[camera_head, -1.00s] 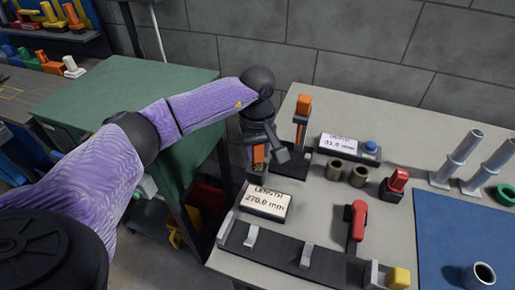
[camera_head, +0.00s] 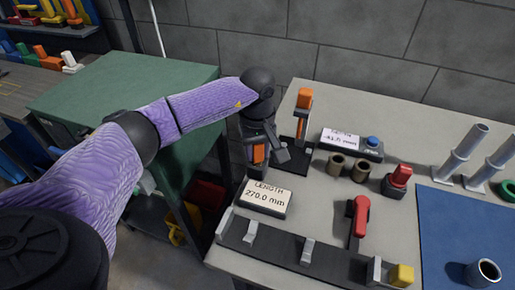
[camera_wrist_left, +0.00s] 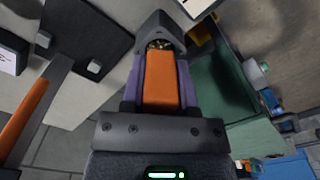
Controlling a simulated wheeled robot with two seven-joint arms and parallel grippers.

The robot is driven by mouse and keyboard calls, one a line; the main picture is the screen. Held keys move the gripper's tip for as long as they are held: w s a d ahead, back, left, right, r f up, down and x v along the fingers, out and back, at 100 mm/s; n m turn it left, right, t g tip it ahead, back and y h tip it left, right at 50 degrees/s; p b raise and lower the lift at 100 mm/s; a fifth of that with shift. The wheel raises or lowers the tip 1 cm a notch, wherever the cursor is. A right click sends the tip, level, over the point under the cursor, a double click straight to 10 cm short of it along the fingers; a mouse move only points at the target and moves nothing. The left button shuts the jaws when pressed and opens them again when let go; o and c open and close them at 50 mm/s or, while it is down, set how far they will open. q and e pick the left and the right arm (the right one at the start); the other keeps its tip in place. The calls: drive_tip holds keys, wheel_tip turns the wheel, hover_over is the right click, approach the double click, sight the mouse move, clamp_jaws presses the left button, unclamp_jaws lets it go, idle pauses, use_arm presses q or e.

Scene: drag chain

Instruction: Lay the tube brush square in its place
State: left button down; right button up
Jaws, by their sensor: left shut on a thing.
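My left gripper (camera_head: 262,150) is above the left edge of the grey table, pointing down. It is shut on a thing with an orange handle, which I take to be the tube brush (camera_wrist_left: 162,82). In the left wrist view the orange part runs away from the jaws into a dark end with a speckled, brassy patch. In the head view only a short orange part shows between the gripper's dark parts; the rest is hidden. A black rail fixture (camera_head: 280,252) with grey uprights lies along the table's front. My right gripper is not in view.
A length readout (camera_head: 265,199) showing 270.0 mm stands behind the rail. A red lever (camera_head: 360,214) and yellow block (camera_head: 402,275) are at its right. An orange upright tool (camera_head: 303,108), a second readout (camera_head: 350,144) and brown rings (camera_head: 348,168) stand behind. A blue mat (camera_head: 450,238) lies right.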

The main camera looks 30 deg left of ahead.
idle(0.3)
use_arm(q)
drive_tip(key=shift+c, duration=1.4)
unclamp_jaws()
drive_tip(key=shift+r, duration=0.1)
wheel_tip(320, 180, up, 10)
drive_tip(key=shift+f+p, duration=0.1)
drive_tip(key=shift+p, duration=0.85)
drive_tip(key=shift+f, duration=0.1)
